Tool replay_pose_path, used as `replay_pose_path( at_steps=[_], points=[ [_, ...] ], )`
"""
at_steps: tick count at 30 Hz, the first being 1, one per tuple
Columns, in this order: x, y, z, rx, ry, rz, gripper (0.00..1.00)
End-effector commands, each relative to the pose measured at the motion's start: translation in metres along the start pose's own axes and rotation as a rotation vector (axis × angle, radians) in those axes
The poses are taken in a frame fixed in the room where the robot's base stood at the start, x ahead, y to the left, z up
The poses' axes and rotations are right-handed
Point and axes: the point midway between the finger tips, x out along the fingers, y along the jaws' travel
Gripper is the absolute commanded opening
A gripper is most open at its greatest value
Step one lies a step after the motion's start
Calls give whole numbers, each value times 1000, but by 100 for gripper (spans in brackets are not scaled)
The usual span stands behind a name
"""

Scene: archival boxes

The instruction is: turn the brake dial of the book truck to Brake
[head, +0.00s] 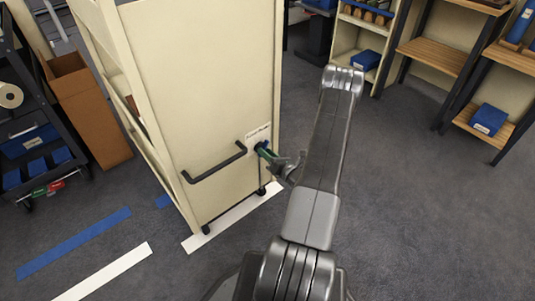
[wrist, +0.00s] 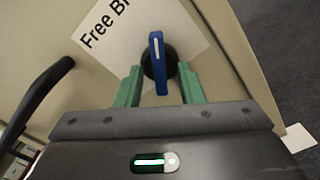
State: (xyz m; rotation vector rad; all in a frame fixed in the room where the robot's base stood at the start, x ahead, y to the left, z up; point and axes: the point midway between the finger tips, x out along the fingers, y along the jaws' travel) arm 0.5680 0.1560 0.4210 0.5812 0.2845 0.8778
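The cream book truck (head: 205,90) stands at the left centre in the head view, with a black handle (head: 215,165) on its end panel. In the wrist view, the brake dial (wrist: 158,68) is a blue lever with a white line on a round black base. The lever stands nearly upright in the picture. A white label (wrist: 140,32) behind it reads "Free" and the start of a word, "Br". My gripper (wrist: 158,85) is open, with one green finger on each side of the dial.
The black handle (wrist: 45,88) is left of my gripper in the wrist view. A cardboard box (head: 85,110) and a dark cart (head: 30,130) stand left of the truck. Shelves (head: 430,55) stand at the back right. Grey floor at the right is clear.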

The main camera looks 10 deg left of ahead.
Motion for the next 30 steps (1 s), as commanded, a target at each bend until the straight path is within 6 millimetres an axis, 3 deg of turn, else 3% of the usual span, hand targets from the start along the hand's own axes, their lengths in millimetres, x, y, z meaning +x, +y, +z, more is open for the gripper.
replay_pose_path(
  at_steps=[5, 18, 24, 30],
  points=[
    [-24, 0, 2, 4, -2, -4, 35],
    [-114, 0, 1, 3, -2, -4, 35],
    [-132, 0, 0, 2, 0, -2, 35],
    [-136, 0, -1, 2, 1, -1, 35]
  ],
)
